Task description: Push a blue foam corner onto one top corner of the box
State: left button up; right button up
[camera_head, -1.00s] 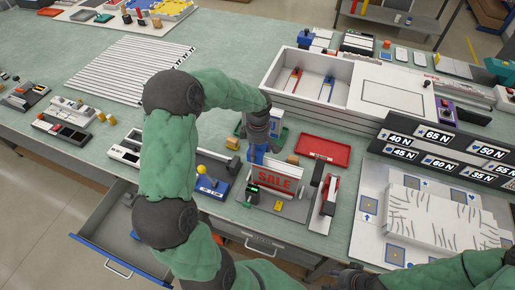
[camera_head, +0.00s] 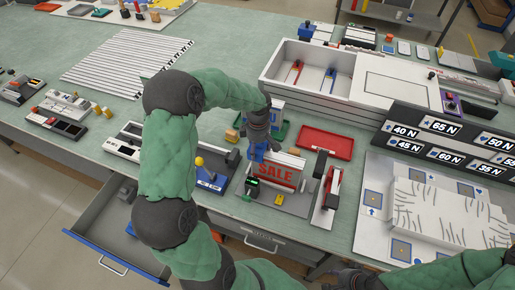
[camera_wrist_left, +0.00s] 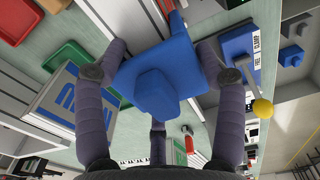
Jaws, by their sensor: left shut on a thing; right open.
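My left gripper (camera_head: 260,150) points down and is shut on a blue foam corner (camera_wrist_left: 155,82), which sits between its dark fingers in the wrist view. In the head view the blue foam (camera_head: 256,155) shows just behind the upper left of a red-and-white SALE panel (camera_head: 276,172). Whether it touches the panel cannot be told. A white box wrapped in wrinkled film (camera_head: 440,215) lies on a marked mat at the right. My right gripper (camera_head: 352,281) is partly cut off at the bottom edge, apart from these things; its fingers are hard to make out.
A red tray (camera_head: 326,143) lies right of my left gripper. A blue clamp base with a yellow-knobbed lever (camera_head: 207,178) stands to its left. A white open bin (camera_head: 272,77) stands behind. An open drawer (camera_head: 100,243) sticks out at the front left.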

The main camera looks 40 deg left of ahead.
pick_arm(q)
jog(key=shift+s+d+f, duration=0.2)
jog(key=shift+s+f, duration=0.1)
jog(key=shift+f, duration=0.2)
jog(key=shift+s+d+f, duration=0.2)
jog(key=shift+s+f, duration=0.05)
jog(key=shift+f, duration=0.25)
jog(key=shift+c, duration=1.1)
jog(key=shift+o, duration=0.5)
jog(key=shift+w+a+f+g, duration=0.1)
jog(key=shift+f+g, duration=0.05)
jog(key=shift+g, duration=0.15)
jog(key=shift+a, duration=0.15)
jog(key=shift+o, duration=0.2)
jog(key=shift+f+b, duration=0.35)
jog(key=shift+b, duration=0.3)
jog(key=o, duration=1)
jog(key=shift+o, duration=0.2)
jog(key=shift+w+r, duration=0.1)
jog(key=shift+r, duration=0.1)
notch_tip(320, 180, up, 12)
jog(key=shift+w+r, duration=0.1)
jog(key=shift+w, duration=0.05)
